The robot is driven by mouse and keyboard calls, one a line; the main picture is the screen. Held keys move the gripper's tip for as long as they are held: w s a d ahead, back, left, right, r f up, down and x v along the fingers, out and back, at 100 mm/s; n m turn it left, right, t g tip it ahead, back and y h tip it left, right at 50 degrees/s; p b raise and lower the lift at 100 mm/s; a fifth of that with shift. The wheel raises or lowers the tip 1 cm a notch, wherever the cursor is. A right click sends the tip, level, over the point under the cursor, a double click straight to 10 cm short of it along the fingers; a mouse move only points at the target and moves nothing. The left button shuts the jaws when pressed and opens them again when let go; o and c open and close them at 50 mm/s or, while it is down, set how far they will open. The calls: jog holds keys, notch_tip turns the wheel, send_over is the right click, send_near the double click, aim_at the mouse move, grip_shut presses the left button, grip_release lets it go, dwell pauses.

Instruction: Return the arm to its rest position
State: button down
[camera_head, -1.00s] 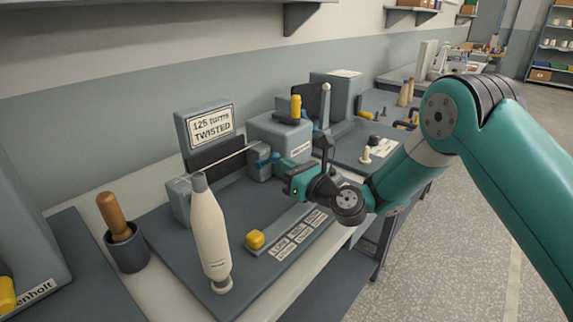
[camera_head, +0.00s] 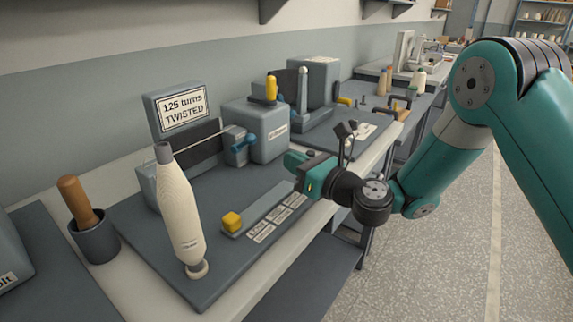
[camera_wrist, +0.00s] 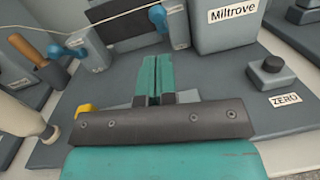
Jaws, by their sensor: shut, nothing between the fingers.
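My gripper (camera_head: 290,171) is in the head view, over the front edge of the grey machine base (camera_head: 225,262), right of the yellow block. Its teal fingers are shut with nothing between them. The shut fingers (camera_wrist: 152,66) also show in the wrist view, pointing toward the machine. My teal arm (camera_head: 452,150) reaches in from the right, bent at the elbow. The twist tester has a sign (camera_head: 183,110) reading "125 turns TWISTED" and a thread stretched below it to the clamp with a blue lever (camera_head: 243,143).
A cream bobbin (camera_head: 180,210) stands at the base's front left. A pot with a wooden-handled tool (camera_head: 95,240) is further left. A yellow block (camera_head: 232,221) lies on the slide. More machines (camera_head: 315,90) stand behind. The floor (camera_head: 450,260) at right is clear.

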jog(key=s+r+n+g+h+p, duration=0.1)
jog(key=s+r+n+g, duration=0.3)
jog(key=s+n, duration=0.45)
jog(key=s+r+n+g+h+p, duration=0.1)
jog(key=s+r+n+g, duration=0.4)
jog(key=n, duration=0.7)
jog(key=s+d+f+n+g+h, duration=0.1)
jog(key=s+d+n+g+h, duration=0.1)
jog(key=s+d+n+h, duration=0.6)
jog(key=s+d+n, duration=0.5)
jog(key=s+d, duration=0.2)
jog(key=s, duration=0.2)
jog(key=shift+s+d+g+p, duration=0.3)
jog(key=shift+s+g+p, duration=0.05)
jog(key=shift+g+p, duration=0.05)
